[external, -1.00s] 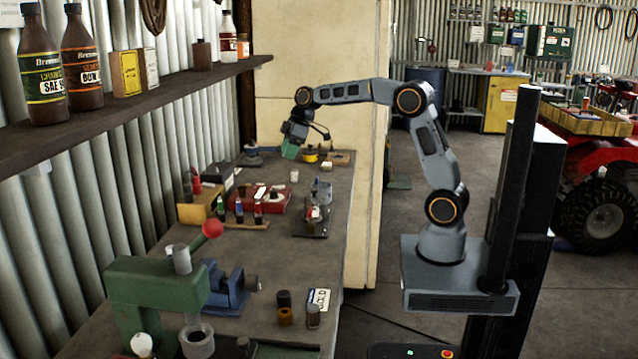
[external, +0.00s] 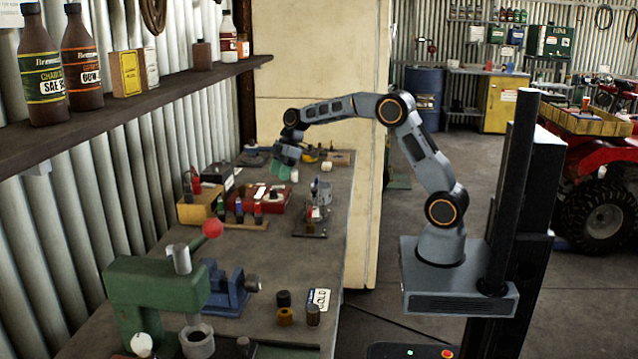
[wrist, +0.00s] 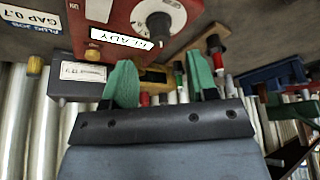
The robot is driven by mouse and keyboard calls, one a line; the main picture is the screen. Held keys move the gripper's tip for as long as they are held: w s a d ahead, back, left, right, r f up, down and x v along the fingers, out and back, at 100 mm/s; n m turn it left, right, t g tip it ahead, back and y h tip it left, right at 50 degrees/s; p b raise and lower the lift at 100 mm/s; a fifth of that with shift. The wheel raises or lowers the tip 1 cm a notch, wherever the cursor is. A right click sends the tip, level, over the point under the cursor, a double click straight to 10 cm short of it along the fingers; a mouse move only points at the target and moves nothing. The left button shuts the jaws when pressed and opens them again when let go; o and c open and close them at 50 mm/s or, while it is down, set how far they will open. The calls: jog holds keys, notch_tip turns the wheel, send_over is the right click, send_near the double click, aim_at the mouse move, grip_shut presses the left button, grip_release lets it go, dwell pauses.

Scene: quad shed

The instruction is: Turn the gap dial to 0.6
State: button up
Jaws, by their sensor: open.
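A red box (wrist: 108,22) stands at the top of the wrist view. On its face is a round pale dial with a dark knob (wrist: 158,22), and a white label is beside it. The dial's setting is too blurred to read. The red box (external: 272,198) also shows on the bench in the external view. My gripper (wrist: 163,80) has its two green fingers spread, with nothing held between them. In the external view, my gripper (external: 284,163) hangs above the bench, beyond the red box and apart from it.
A grey box (wrist: 78,78) stands beside the red box. Small bottles (external: 240,210) stand in front of the red box. A green press (external: 150,290) and a blue vise (external: 228,290) occupy the near bench.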

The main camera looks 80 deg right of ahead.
aim_at(274, 193)
jog(key=shift+x, duration=3)
jog(key=c, duration=0.9)
jog(key=shift+f+m+b, duration=0.15)
jog(key=shift+m+b, duration=0.25)
jog(key=shift+m, duration=0.3)
jog(key=shift+m+h, duration=0.5)
jog(key=shift+m, duration=0.3)
jog(key=shift+t, duration=0.3)
jog(key=o, duration=0.9)
jog(key=shift+r, duration=0.2)
